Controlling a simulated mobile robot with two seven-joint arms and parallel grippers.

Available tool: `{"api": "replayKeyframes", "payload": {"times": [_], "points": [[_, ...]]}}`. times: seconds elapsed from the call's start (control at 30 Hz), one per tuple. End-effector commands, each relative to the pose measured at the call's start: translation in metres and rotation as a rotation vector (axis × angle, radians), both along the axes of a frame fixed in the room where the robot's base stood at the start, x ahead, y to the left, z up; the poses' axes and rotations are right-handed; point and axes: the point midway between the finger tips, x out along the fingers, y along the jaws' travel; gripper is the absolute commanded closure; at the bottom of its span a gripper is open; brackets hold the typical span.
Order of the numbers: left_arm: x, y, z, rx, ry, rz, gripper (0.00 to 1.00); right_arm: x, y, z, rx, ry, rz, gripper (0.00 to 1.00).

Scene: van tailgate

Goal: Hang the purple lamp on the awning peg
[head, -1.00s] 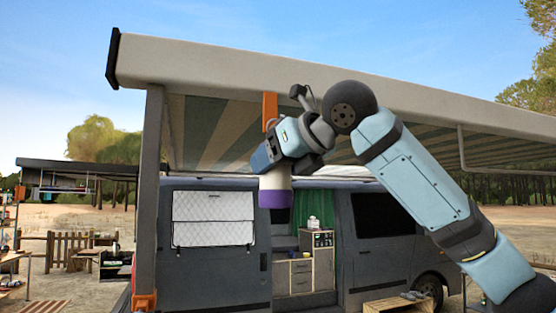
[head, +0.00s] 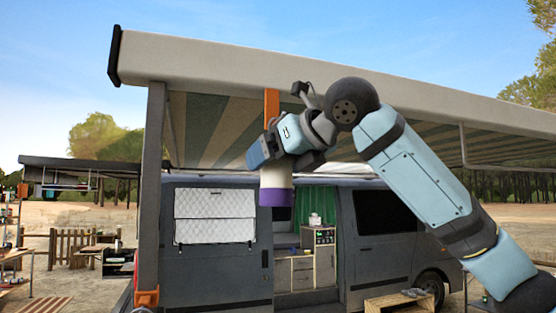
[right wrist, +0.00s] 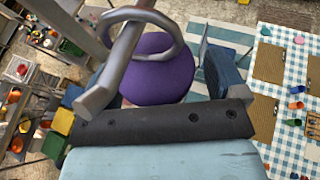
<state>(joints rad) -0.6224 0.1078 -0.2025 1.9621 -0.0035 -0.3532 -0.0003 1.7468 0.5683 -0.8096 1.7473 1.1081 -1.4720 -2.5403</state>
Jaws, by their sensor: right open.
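The lamp (head: 276,195) has a white body and a purple end. It hangs upright below the awning in the head view, in line with an orange bracket (head: 271,105) on the awning's edge. In the right wrist view, the lamp's purple top (right wrist: 158,78) lies under a grey ring handle (right wrist: 178,35). A grey bar (right wrist: 122,48), seemingly the peg, crosses the ring and appears to pass through it. My right gripper (head: 266,158) is open at the lamp's upper part. One blue finger stands beside the purple top with a gap. My left gripper is out of view.
The awning case (head: 220,65) runs above my right arm, and a grey post (head: 151,190) stands left of the lamp. The van (head: 215,270) with its open side door is behind. A checked cloth (right wrist: 290,100) with several items lies far below.

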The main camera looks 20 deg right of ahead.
Motion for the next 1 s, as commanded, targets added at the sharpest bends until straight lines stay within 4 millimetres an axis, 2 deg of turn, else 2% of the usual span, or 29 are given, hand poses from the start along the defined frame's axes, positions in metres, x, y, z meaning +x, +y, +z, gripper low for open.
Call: {"api": "replayKeyframes", "payload": {"times": [0.13, 0.23, 0.5, 0.7, 1.0], "points": [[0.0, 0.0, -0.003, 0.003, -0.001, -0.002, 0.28, -0.006, -0.003, 0.002, 0.0, -0.001, 0.0, 0.1], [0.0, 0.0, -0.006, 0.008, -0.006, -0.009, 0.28, -0.019, -0.009, 0.008, 0.002, -0.005, -0.001, 0.1], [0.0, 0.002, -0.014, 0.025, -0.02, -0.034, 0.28, -0.07, -0.034, 0.031, 0.001, -0.005, 0.0, 0.1], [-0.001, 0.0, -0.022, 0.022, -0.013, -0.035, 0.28, -0.101, -0.048, 0.046, 0.002, -0.004, 0.0, 0.1], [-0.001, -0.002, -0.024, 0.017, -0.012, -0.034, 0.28, -0.116, -0.055, 0.053, 0.001, -0.001, 0.001, 0.1]]}}
